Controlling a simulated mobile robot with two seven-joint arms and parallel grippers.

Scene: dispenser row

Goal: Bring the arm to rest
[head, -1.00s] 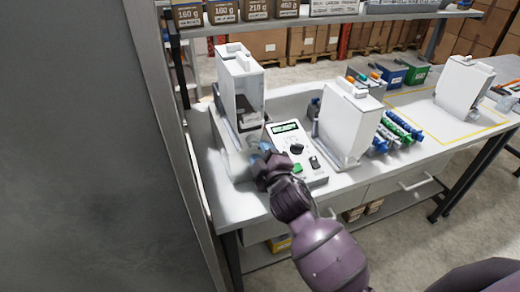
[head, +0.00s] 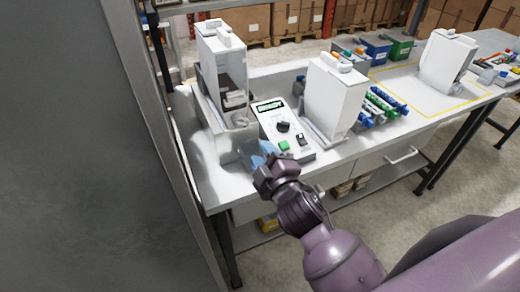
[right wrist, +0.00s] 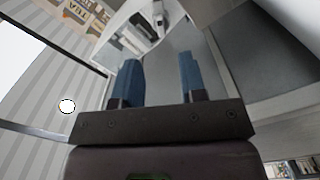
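My right arm (head: 335,255) reaches in from the bottom of the head view. Its gripper (head: 257,154) is over the front of the white bench, left of the control box's green button. In the right wrist view, the two blue fingers (right wrist: 160,82) stand apart with nothing clearly held between them. In the head view the fingertips are small and partly blurred against the pale bench. My left gripper is not in view.
The control box (head: 272,118) stands between the left dispenser (head: 209,70) and the middle dispenser (head: 335,95). A third dispenser (head: 445,62) stands at the right. A grey panel (head: 65,150) fills the left side. Floor is clear before the bench (head: 205,180).

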